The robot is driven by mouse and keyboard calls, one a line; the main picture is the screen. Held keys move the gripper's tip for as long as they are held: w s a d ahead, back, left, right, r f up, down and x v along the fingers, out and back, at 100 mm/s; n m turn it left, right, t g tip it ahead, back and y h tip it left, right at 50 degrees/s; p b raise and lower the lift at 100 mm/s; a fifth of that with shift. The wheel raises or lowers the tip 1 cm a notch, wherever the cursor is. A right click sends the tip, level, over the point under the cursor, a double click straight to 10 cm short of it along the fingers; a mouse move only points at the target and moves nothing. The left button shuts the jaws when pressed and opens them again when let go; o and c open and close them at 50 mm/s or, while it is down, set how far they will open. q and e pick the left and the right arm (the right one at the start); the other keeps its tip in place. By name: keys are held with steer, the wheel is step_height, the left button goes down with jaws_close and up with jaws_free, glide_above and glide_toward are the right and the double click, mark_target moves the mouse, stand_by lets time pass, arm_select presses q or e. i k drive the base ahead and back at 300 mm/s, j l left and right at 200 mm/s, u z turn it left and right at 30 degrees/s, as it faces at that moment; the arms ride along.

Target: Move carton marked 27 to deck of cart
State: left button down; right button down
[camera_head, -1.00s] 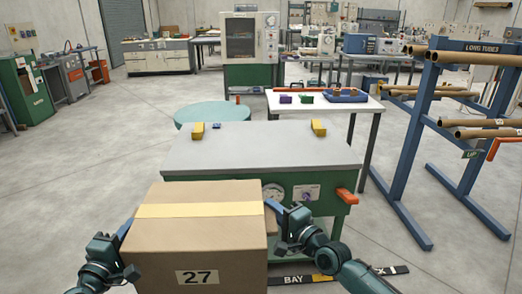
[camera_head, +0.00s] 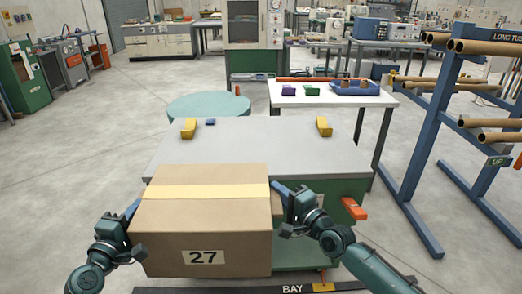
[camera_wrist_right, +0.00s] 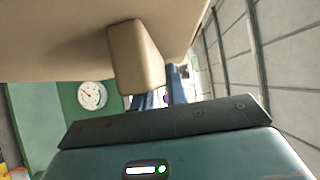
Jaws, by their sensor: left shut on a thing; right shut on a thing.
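The carton marked 27 (camera_head: 200,225) is a brown box with a yellow tape strip, held upright between my two arms in the head view. My left gripper (camera_head: 130,212) is at its left side and my right gripper (camera_head: 282,192) at its right side, both shut on it; the fingertips are largely hidden. In the right wrist view a tan block (camera_wrist_right: 137,58) on the carton's side (camera_wrist_right: 60,40) sits at my right gripper (camera_wrist_right: 155,100). The green cart-like unit with a grey top (camera_head: 260,150) stands just beyond the carton, which overlaps its near edge in the picture.
Two yellow blocks (camera_head: 189,128) (camera_head: 324,126) and a small blue item (camera_head: 210,121) are on the grey top. An orange handle (camera_head: 354,208) juts out at right. A blue tube rack (camera_head: 430,140) stands right; a white table (camera_head: 330,97) is behind. A dark floor strip marked BAY (camera_head: 250,290) lies in front.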

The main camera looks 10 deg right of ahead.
mark_target(258, 154)
steer(key=i+l, duration=0.55)
steer(key=i, duration=0.15)
steer(key=i+l, duration=0.5)
steer(key=i, duration=0.2)
